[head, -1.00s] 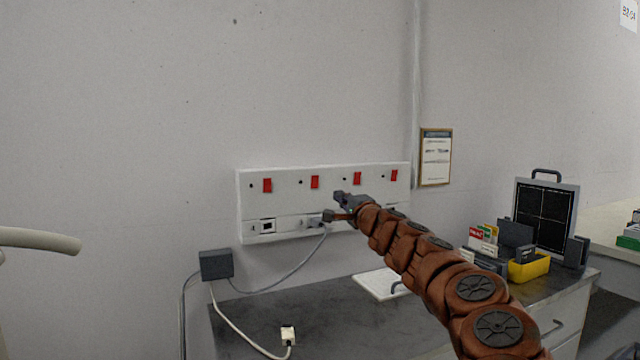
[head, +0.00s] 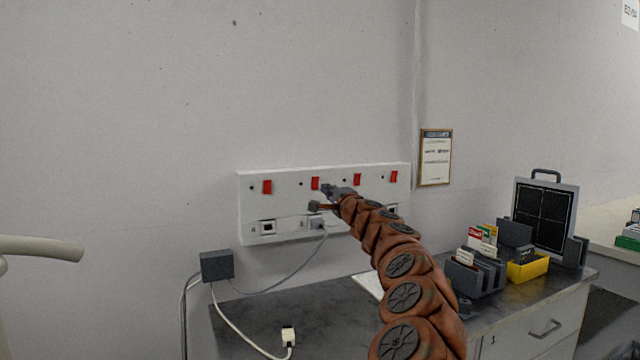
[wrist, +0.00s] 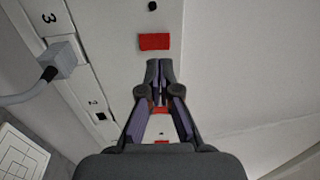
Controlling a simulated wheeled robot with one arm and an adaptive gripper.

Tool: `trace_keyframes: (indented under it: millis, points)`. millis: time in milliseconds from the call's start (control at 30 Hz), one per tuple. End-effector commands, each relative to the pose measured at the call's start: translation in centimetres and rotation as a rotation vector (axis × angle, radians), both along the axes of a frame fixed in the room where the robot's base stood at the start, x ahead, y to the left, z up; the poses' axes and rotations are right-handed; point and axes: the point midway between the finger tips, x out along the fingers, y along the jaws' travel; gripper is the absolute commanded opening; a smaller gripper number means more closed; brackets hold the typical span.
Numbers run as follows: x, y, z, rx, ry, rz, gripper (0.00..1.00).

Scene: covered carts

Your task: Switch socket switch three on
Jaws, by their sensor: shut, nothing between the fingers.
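A white socket panel (head: 243,204) on the wall carries a row of red switches above its sockets. The wrist view shows a 3 beside the socket holding a grey plug (wrist: 63,58); this plug also shows in the head view (head: 318,224). The red switch in line with it, socket switch three (wrist: 154,42), is second from left in the head view (head: 315,183). My gripper (head: 326,188) is shut and empty, just right of that switch. In the wrist view its closed tips (wrist: 159,62) lie just below the switch. I cannot tell whether they touch the panel.
Other red switches sit left (head: 267,187) and right (head: 357,179). Below are a dark adapter box (head: 216,265) with cables and a loose white plug (head: 288,336) on the dark worktop (head: 260,312). File holders and a yellow bin (head: 528,268) stand right.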

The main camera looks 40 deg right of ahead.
Motion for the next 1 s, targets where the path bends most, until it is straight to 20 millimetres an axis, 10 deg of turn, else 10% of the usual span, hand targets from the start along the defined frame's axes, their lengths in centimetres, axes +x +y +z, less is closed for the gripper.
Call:
trace_keyframes:
  millis: [1000]
  points:
    - [4.9, -1.7, 0.8, -0.002, 0.001, 0.000, 0.00]
